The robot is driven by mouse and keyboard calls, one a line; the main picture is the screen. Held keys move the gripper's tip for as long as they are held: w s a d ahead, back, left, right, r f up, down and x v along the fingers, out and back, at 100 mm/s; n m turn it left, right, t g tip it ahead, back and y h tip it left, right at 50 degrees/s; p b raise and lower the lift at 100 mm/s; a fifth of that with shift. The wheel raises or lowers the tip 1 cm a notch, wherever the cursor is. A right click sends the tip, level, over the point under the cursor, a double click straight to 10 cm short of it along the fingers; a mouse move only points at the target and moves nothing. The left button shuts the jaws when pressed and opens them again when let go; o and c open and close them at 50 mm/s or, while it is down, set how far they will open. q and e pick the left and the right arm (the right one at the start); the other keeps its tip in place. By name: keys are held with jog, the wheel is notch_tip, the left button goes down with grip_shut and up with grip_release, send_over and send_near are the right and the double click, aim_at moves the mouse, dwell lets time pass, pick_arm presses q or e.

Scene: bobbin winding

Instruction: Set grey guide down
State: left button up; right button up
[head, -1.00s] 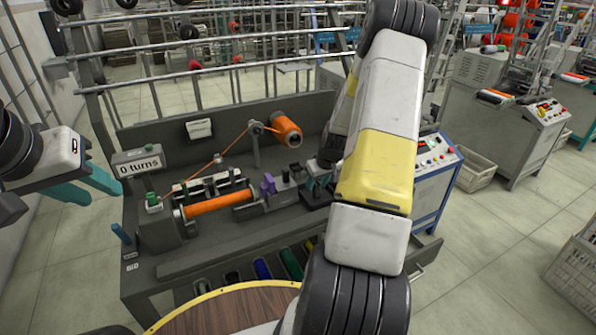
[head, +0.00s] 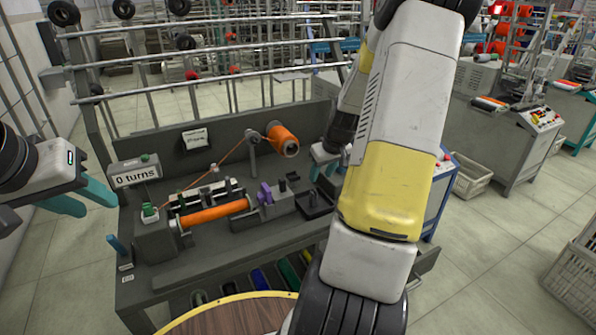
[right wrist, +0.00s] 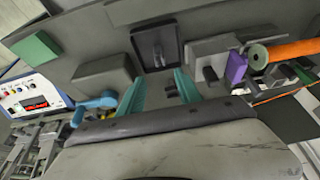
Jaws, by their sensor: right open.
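A small dark grey piece (head: 313,198), which looks like the grey guide, stands in a black square tray (head: 326,210) right of the winder. It also shows in the right wrist view (right wrist: 157,54), inside the tray (right wrist: 143,36). My right gripper (head: 323,171) is open, behind and above the tray, partly hidden by my arm. Its teal fingers (right wrist: 160,88) are apart in the right wrist view, with nothing held. My left gripper (head: 85,203) is open and empty at the left.
The orange bobbin (head: 213,212) lies in the winder, with thread running up to an orange spool (head: 283,140). A counter (head: 135,172) reads "0 turns". A round wooden table (head: 235,318) is nearest me.

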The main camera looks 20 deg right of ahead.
jog(key=s+a+r, duration=0.3)
jog(key=a+r, duration=0.4)
jog(key=r, duration=0.2)
jog(key=s+a+r+y, duration=0.1)
jog(key=s+a+r, duration=0.5)
jog(key=s, duration=0.3)
jog(key=s+a+r+t, duration=0.1)
jog(key=s+a+r, duration=0.6)
jog(key=s+a, duration=0.2)
jog(key=shift+s+a+t+y, duration=0.3)
jog(key=shift+s+y, duration=0.1)
jog(key=shift+s, duration=0.3)
jog(key=shift+r, duration=0.1)
jog(key=shift+c, duration=0.5)
